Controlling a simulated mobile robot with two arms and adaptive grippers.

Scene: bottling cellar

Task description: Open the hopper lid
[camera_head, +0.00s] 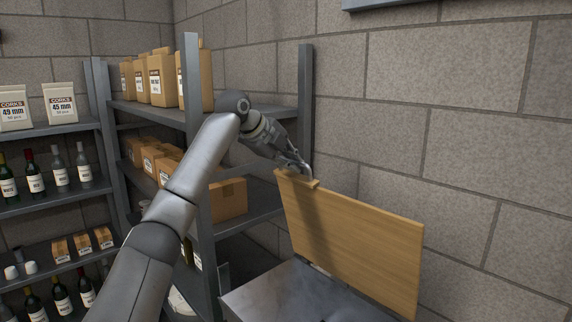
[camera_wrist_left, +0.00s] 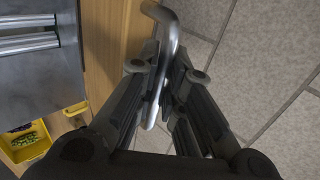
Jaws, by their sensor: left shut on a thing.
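The hopper lid (camera_head: 350,240) is a light wooden board, raised and standing steeply above the grey metal hopper (camera_head: 270,300). My left gripper (camera_head: 300,168) is at the lid's upper left corner in the head view. In the left wrist view my left gripper (camera_wrist_left: 165,85) is shut on a bent metal handle (camera_wrist_left: 168,30) beside the wooden lid (camera_wrist_left: 108,45). The lower end of the handle is partly hidden between the fingers. My right gripper is in neither view.
A grey shelf (camera_head: 255,113) with cardboard boxes and paper bags stands left of the hopper. Another shelf (camera_head: 50,129) at far left holds bottles and cork bags. A block wall (camera_head: 470,140) is close behind the lid. A yellow bin (camera_wrist_left: 25,145) shows at lower left in the wrist view.

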